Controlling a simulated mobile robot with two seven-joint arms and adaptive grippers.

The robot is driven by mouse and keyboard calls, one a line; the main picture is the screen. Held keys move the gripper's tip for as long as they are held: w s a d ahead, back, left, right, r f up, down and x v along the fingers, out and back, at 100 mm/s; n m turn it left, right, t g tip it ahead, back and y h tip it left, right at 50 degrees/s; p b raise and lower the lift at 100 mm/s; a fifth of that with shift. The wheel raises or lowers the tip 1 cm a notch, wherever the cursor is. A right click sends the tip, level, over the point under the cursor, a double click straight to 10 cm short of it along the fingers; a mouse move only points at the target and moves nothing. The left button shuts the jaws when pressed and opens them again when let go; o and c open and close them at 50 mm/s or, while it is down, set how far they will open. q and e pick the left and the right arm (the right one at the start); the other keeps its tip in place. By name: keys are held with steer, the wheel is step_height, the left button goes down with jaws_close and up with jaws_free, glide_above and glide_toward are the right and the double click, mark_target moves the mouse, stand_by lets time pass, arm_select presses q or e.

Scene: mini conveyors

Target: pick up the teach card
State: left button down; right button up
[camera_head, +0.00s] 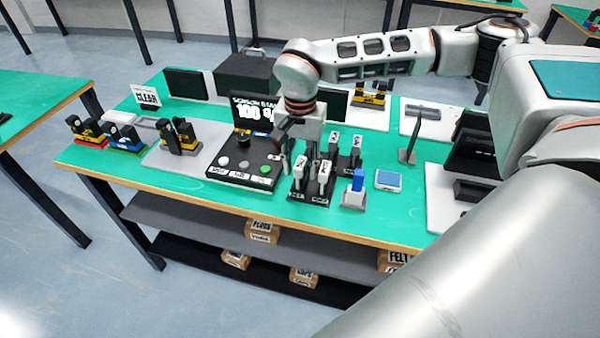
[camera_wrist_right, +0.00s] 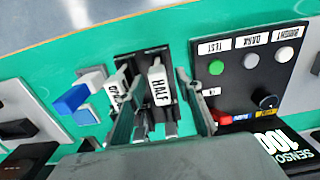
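White label cards stand upright in black slotted holders near the middle of the bench. The front holder (camera_head: 309,196) carries two cards, and another holder (camera_head: 345,162) stands behind it. In the right wrist view one card reads HALF (camera_wrist_right: 159,85); a second card (camera_wrist_right: 115,90) beside it is partly hidden by a finger. No label reading "teach" is legible, so I cannot tell which card it is. My right gripper (camera_head: 303,152) is over the holders, pointing down. In its wrist view the fingers (camera_wrist_right: 157,80) are apart, with the HALF card between them. My left gripper is out of view.
A black sensor panel (camera_head: 225,172) with buttons and a display stands left of the holders. A blue block (camera_head: 358,181) on a pale stand and a blue-topped square (camera_head: 388,180) lie to the right. Green bench surface (camera_head: 255,200) shows in front of the panel.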

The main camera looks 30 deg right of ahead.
steer(key=shift+r, duration=0.1)
steer(key=shift+c, duration=0.4)
jaws_close()
